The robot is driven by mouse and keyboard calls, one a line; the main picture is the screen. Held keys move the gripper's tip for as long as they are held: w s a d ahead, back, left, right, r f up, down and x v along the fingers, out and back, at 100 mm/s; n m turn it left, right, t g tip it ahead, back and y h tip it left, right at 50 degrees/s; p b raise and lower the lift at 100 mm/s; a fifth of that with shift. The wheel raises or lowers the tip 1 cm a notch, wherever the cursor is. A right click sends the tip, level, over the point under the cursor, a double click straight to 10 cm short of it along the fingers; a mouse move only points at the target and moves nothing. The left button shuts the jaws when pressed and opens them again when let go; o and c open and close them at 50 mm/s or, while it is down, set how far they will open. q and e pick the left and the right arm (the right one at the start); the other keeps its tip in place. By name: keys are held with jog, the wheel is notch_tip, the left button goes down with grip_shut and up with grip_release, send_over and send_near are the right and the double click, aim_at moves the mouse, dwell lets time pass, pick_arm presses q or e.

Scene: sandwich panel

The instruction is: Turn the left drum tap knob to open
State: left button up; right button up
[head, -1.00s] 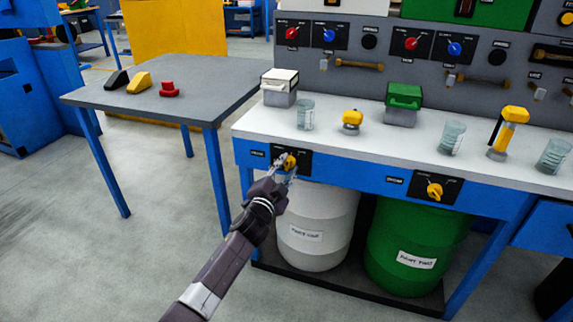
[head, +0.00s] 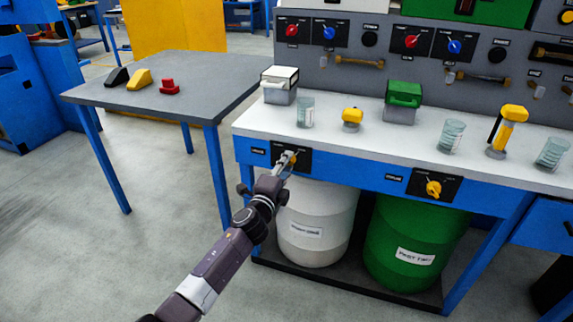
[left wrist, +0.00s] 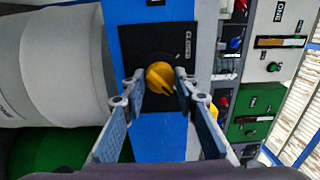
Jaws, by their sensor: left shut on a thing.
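The left drum tap knob (left wrist: 160,77) is yellow and sits on a black plate (head: 304,161) on the bench's blue front rail, above the white drum (head: 318,225). In the left wrist view the fingertips of my left gripper (left wrist: 160,82) are on both sides of the knob, closed on it. The plate carries a "CLOSED" label to the right of the knob there. In the head view my left gripper (head: 287,163) covers most of the knob, so its setting is hard to read. My right gripper is not in view.
A second yellow knob (head: 433,188) is on the rail above the green drum (head: 415,245). Beakers and small boxes stand on the white benchtop (head: 345,137). A grey table (head: 200,85) stands at left. The floor in front of the bench is clear.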

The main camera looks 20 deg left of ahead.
pick_arm(q)
jog(key=shift+f, duration=0.1)
dwell(0.3)
jog(key=o, duration=1.2)
jog(key=shift+c, duration=0.2)
jog(key=shift+s, duration=0.1)
jog(key=s, duration=1.1)
jog(key=shift+s+a, duration=0.2)
jog(key=shift+s, duration=0.2)
